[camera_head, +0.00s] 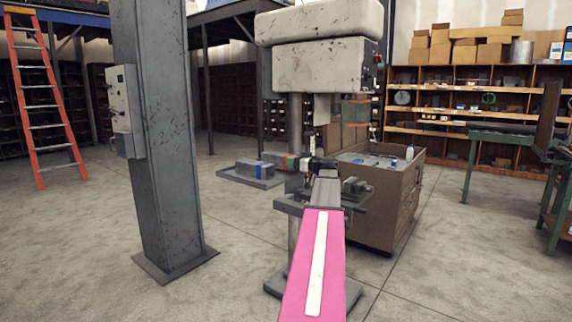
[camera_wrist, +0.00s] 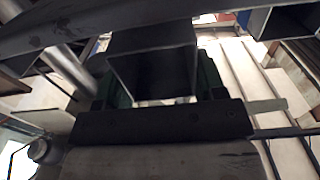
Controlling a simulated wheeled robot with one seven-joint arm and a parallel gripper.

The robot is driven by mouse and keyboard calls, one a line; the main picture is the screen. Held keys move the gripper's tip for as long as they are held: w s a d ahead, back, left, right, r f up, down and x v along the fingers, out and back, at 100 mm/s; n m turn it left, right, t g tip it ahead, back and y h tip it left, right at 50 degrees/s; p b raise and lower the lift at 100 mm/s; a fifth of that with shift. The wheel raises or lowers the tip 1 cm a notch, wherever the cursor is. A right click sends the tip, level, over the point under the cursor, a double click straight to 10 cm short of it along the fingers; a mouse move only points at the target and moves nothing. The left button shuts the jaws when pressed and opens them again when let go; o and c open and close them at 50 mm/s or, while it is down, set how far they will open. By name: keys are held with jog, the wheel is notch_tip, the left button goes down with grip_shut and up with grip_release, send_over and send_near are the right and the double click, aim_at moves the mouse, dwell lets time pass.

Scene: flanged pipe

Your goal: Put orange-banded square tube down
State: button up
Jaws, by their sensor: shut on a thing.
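The orange-banded square tube (camera_head: 272,157) shows small in the head view, with its coloured band near my gripper (camera_head: 304,164). My gripper is shut on the tube near the drill press column, above its table. The arm hides part of the grip. In the wrist view a dark, open square tube end (camera_wrist: 152,65) fills the upper middle, above a dark bar. The fingertips are hard to make out there, and I see no orange band in that view. I cannot tell whether the tube touches anything below.
A drill press (camera_head: 322,62) stands ahead, with a small green vise (camera_head: 355,187) right of my arm. A brown crate (camera_head: 393,200) stands behind it.

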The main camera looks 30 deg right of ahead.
jog(key=x, duration=0.4)
jog(key=shift+w+a+f, duration=0.15)
jog(key=shift+w+f, duration=0.1)
jog(key=shift+f, duration=0.5)
jog(key=o, duration=1.2)
jog(key=shift+f, duration=0.1)
jog(key=shift+o, duration=0.2)
jog(key=shift+s, duration=0.15)
jog(key=v, duration=1.2)
